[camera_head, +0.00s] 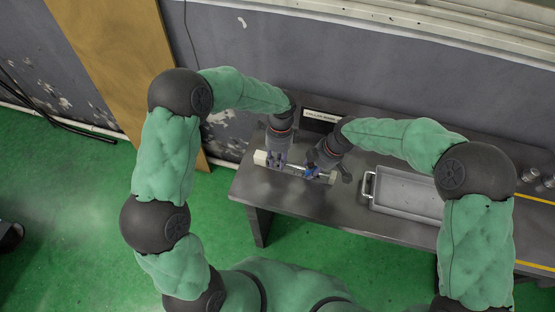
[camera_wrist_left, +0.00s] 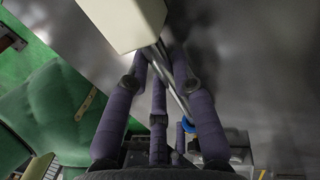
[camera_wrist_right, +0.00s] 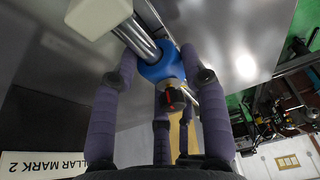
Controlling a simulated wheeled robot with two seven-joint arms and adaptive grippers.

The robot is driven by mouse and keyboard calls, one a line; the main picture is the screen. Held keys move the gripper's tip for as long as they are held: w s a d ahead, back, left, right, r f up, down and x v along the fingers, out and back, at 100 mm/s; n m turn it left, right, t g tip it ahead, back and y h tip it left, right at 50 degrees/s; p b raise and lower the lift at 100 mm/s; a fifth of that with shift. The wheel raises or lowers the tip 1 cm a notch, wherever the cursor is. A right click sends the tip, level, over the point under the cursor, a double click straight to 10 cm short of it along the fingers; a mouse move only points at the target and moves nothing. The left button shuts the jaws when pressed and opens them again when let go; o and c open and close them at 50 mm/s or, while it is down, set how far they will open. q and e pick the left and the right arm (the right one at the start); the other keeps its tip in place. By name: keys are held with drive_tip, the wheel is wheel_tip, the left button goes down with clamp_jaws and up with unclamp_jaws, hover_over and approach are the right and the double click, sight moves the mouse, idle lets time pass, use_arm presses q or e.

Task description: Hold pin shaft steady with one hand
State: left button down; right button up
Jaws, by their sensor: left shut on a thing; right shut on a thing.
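The pin shaft (camera_wrist_left: 168,72) is a bare metal rod that runs out of a cream block (camera_wrist_left: 125,22); it also shows in the right wrist view (camera_wrist_right: 136,38). My left gripper (camera_head: 276,160) has its purple fingers closed around the shaft beside the cream block. A blue collar (camera_wrist_right: 163,66) sits around the shaft, with a dark knob with a red mark (camera_wrist_right: 175,98) on its side. My right gripper (camera_head: 313,171) is shut with its fingers around the blue collar. The fingers hide parts of the shaft in the head view.
The dark table (camera_head: 345,213) carries the fixture near its left end. A grey tray (camera_head: 408,207) stands to the right. A sign reading "COLLAR MARK" (camera_head: 321,116) is behind my grippers. A grey wall (camera_head: 280,50) borders the back.

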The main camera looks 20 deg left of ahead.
use_arm(q)
drive_tip(key=shift+w+r, duration=0.1)
drive_tip(key=shift+w, duration=0.05)
use_arm(e)
drive_tip(key=shift+s+d+f, duration=0.1)
drive_tip(key=shift+s+d, duration=0.05)
drive_tip(key=shift+d, duration=0.1)
drive_tip(key=o, duration=1.1)
drive_tip(key=shift+o, duration=0.2)
drive_tip(key=shift+r, duration=0.3)
use_arm(q)
drive_tip(key=shift+s, duration=0.2)
use_arm(e)
drive_tip(key=v, duration=1.1)
drive_tip(key=shift+r, duration=0.25)
drive_tip(key=shift+d, duration=0.15)
